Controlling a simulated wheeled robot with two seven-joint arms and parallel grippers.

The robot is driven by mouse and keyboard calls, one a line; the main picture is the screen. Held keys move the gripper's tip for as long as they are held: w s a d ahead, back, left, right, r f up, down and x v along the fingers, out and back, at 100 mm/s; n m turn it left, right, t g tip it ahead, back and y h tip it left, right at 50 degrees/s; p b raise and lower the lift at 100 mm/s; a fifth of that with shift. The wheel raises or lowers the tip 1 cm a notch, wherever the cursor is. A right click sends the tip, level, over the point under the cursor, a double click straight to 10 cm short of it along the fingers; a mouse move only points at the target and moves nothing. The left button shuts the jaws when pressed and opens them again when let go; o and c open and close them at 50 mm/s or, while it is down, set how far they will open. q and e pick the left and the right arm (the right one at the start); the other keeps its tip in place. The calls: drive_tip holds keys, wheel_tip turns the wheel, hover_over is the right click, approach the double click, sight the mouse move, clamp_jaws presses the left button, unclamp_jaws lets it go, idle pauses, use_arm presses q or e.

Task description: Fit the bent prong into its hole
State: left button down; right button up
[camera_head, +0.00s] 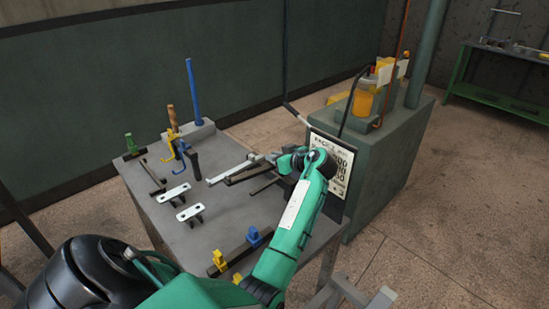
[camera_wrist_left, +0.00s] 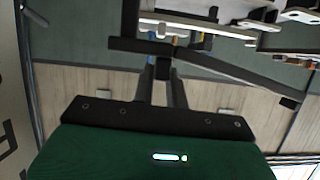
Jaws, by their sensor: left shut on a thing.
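My left gripper (camera_head: 262,165) reaches in over the right side of the grey table. In the left wrist view its two fingers (camera_wrist_left: 162,85) are shut on a dark piece (camera_wrist_left: 225,68) that looks bent, likely the prong, with one stretch slanting down to the right. In the head view dark bars (camera_head: 246,174) show by the fingers; I cannot tell which is held. Two pale plates with dark feet, a rear one (camera_head: 173,193) and a front one (camera_head: 190,212), lie on the table. Pale plates with holes (camera_wrist_left: 298,16) show in the left wrist view. The prong's own hole cannot be made out.
A grey block (camera_head: 201,131) bears a tall blue rod (camera_head: 191,88). Yellow, brown and blue hooked parts (camera_head: 176,142) stand beside it. A dark bar with blue and yellow blocks (camera_head: 241,247) lies at the front edge. A grey-green cabinet (camera_head: 395,150) stands right of the table.

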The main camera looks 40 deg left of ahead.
use_arm(q)
drive_tip(key=shift+f+b, duration=0.2)
drive_tip(key=shift+b, duration=0.25)
idle(0.3)
drive_tip(key=shift+b, duration=0.35)
idle(1.6)
drive_tip(key=shift+f+b, duration=0.9)
drive_tip(key=shift+f, duration=0.15)
drive_tip(key=shift+f, duration=0.1)
